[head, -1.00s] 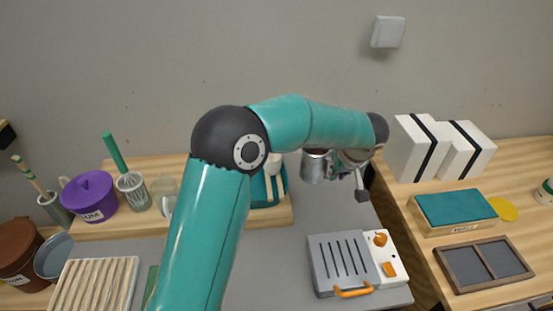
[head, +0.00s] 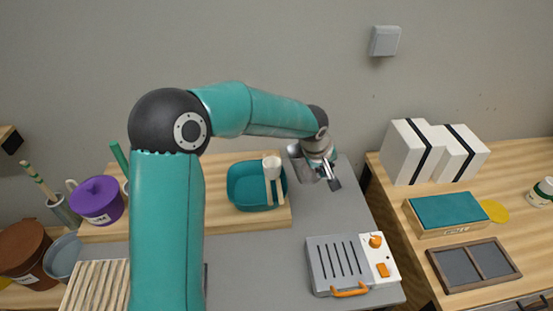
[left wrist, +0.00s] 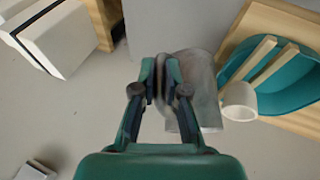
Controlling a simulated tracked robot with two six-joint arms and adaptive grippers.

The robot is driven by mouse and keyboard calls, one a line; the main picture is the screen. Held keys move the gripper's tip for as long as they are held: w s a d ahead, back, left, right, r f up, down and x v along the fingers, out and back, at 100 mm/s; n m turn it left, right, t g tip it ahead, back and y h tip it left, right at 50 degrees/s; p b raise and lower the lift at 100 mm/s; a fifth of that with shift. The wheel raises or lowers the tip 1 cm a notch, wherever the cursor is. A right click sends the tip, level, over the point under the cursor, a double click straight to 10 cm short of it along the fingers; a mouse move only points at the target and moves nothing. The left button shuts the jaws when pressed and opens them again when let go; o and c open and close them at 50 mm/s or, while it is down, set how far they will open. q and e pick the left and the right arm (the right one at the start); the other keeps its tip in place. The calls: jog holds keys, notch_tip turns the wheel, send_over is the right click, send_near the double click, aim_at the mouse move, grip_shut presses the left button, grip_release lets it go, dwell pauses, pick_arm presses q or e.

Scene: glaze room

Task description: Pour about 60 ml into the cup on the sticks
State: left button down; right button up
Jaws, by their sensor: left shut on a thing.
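A small white cup (head: 271,166) stands on two pale wooden sticks (head: 269,191) that lie across a teal basin (head: 245,172). The cup (left wrist: 239,101) and the basin (left wrist: 300,85) also show in the left wrist view. My left gripper (head: 328,173) is shut on a grey metal jug (head: 298,160) just right of the basin. In the left wrist view the jug (left wrist: 198,88) is beside my left gripper's fingers (left wrist: 166,78), close to the cup, and looks tilted. Its contents are hidden, and no stream shows. My right gripper is not in view.
A grey hotplate-like device (head: 340,262) with orange knobs stands in front. White boxes (head: 404,150) and a teal-topped box (head: 446,210) stand on the right table. A purple pot (head: 97,200) is at left. The grey surface between basin and device is clear.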

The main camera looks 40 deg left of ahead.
pick_arm(q)
jog(key=s+a+r+n+t+h+b, duration=0.1)
jog(key=s+a+r+t+h+b, duration=0.1)
jog(key=a+r+t+h+b, duration=0.1)
jog(key=shift+s+a+r+n+t+h+b, duration=0.35)
jog(key=shift+a+r+h+b, duration=0.25)
jog(key=shift+a+h+b, duration=0.85)
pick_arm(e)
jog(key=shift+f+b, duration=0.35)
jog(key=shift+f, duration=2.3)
pick_arm(q)
jog(key=shift+s+d+t+b, duration=0.15)
jog(key=shift+d+t+b, duration=0.2)
jog(key=shift+b, duration=0.3)
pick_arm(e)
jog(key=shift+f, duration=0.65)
pick_arm(q)
jog(key=shift+a+b, duration=0.1)
jog(key=shift+b, duration=0.25)
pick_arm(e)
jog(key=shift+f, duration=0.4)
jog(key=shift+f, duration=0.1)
pick_arm(q)
jog(key=shift+s+a+r+t+h+b, duration=0.3)
jog(key=shift+h+b, duration=0.15)
jog(key=shift+b, duration=0.2)
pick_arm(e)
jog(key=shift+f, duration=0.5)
